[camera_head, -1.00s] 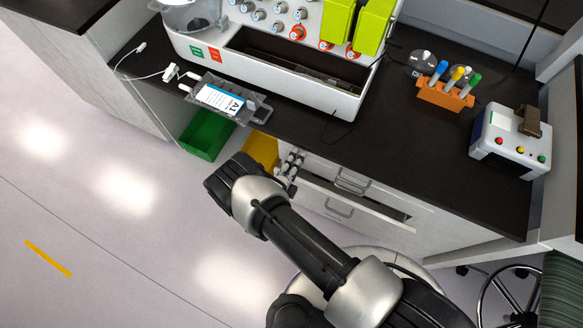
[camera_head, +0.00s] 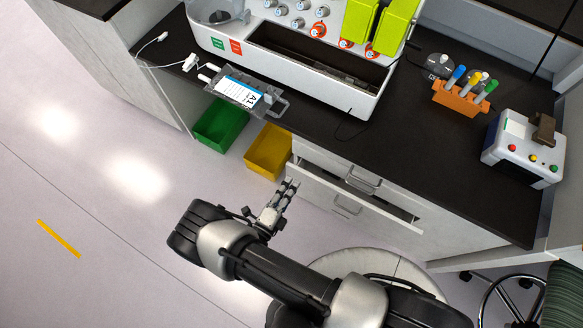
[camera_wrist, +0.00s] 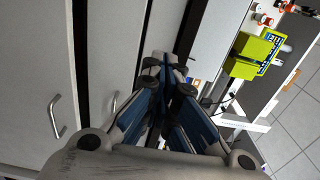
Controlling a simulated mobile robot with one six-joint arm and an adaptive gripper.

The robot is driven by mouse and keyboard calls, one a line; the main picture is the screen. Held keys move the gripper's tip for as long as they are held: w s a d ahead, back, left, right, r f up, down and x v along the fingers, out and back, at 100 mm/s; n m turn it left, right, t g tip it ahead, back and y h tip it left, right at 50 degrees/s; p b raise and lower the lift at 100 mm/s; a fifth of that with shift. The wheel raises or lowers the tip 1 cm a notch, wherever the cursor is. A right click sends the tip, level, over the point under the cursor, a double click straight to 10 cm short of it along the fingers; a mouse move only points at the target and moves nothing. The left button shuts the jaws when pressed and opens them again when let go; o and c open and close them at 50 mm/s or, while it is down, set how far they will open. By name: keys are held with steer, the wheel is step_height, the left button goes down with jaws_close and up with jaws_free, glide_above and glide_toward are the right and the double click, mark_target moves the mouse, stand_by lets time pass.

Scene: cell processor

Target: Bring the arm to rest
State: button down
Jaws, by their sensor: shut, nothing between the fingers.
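My arm is folded low in front of the bench in the head view. My gripper (camera_head: 289,187) points up toward the cabinet drawers, below the bench's front edge. In the wrist view my gripper (camera_wrist: 172,62) is shut, its fingers together, with nothing held. Pale drawer fronts with a handle (camera_wrist: 57,117) are close beyond it in that view. I cannot tell whether the fingertips touch the drawer.
The black bench top (camera_head: 440,165) carries a white cell processor (camera_head: 345,95), an A1 bag (camera_head: 240,93), an orange tube rack (camera_head: 459,99) and a small white device (camera_head: 522,150). A green bin (camera_head: 221,124) and a yellow bin (camera_head: 268,150) stand below. One drawer (camera_head: 350,185) is slightly open. Floor at left is clear.

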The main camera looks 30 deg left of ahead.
steer(key=shift+s, duration=0.2)
steer(key=w+d+r+m+g+h, duration=0.3)
steer(key=r+m, duration=0.4)
steer(key=w+d+r+m+g+h, duration=0.3)
steer(key=w+r+m+h, duration=0.1)
steer(key=r+m, duration=0.25)
steer(key=w+d+r+m+g+h, duration=0.3)
steer(key=d+r+m, duration=0.1)
steer(key=r+m, duration=0.35)
steer(key=s+d+r+m+g+y, duration=0.1)
steer(key=d+r+m+g+y, duration=0.1)
steer(key=d+r+m+g, duration=0.7)
steer(key=s+d+r+m+t+y, duration=0.2)
steer(key=s+d+r+m+y, duration=0.2)
steer(key=m, duration=0.7)
steer(key=s+d+r+m+t+y, duration=0.2)
steer(key=s+d+r+m+y, duration=0.3)
steer(key=s+d+r+m, duration=0.2)
steer(key=shift+s+r+m+t, duration=0.3)
steer(key=shift+s+r+m, duration=0.7)
steer(key=shift+r+m, duration=1.5)
steer(key=shift+f, duration=0.2)
